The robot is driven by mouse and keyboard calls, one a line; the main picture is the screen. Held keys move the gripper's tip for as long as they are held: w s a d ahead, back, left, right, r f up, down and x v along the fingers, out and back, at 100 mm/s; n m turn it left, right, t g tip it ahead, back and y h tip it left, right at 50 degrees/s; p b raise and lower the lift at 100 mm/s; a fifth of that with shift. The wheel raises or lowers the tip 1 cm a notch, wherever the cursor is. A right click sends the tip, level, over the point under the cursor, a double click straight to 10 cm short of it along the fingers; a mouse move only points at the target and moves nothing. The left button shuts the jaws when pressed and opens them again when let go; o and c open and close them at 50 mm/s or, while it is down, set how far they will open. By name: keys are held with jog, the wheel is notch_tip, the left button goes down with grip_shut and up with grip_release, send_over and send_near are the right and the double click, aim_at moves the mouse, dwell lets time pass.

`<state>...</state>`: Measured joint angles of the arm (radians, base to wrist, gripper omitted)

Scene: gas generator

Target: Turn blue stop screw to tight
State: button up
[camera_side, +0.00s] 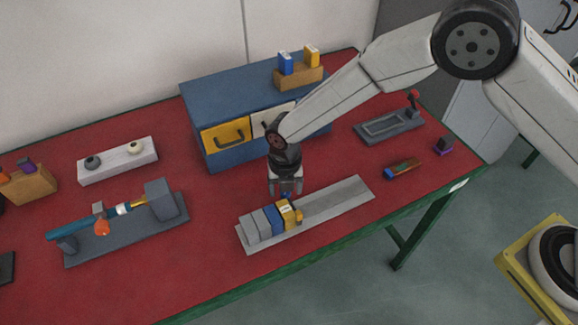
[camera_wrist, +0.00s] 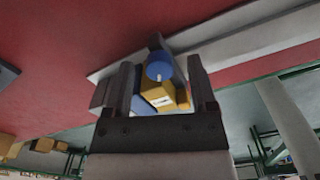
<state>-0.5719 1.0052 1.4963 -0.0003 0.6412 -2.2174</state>
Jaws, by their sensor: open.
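The blue stop screw (camera_wrist: 159,66) shows in the wrist view as a round blue head with a white mark. It sits at the yellow block (camera_wrist: 158,95) on the grey rail (camera_side: 335,199). In the side view only a small bit of blue (camera_side: 286,195) shows just under my gripper (camera_side: 286,189). My gripper points down and is open, with its fingers on either side of the screw head in the wrist view (camera_wrist: 163,75). I cannot tell whether they touch it. The blue block (camera_side: 273,219) and grey blocks (camera_side: 255,226) stand left of the yellow one.
A blue cabinet (camera_side: 195,105) with yellow and white drawers stands behind my gripper. A grey fixture with a blue-tipped rod (camera_side: 75,229) lies left. A small coloured block (camera_side: 402,169) and a purple block (camera_side: 443,146) lie right. Red tabletop (camera_side: 205,265) is free in front.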

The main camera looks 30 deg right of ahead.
jog(key=shift+c, duration=0.3)
grip_shut()
jog(key=shift+m, duration=0.3)
jog(key=m, duration=0.3)
jog(key=shift+m, duration=0.4)
jog(key=m, duration=0.4)
jog(key=shift+m, duration=0.4)
jog(key=shift+o, duration=0.3)
grip_release()
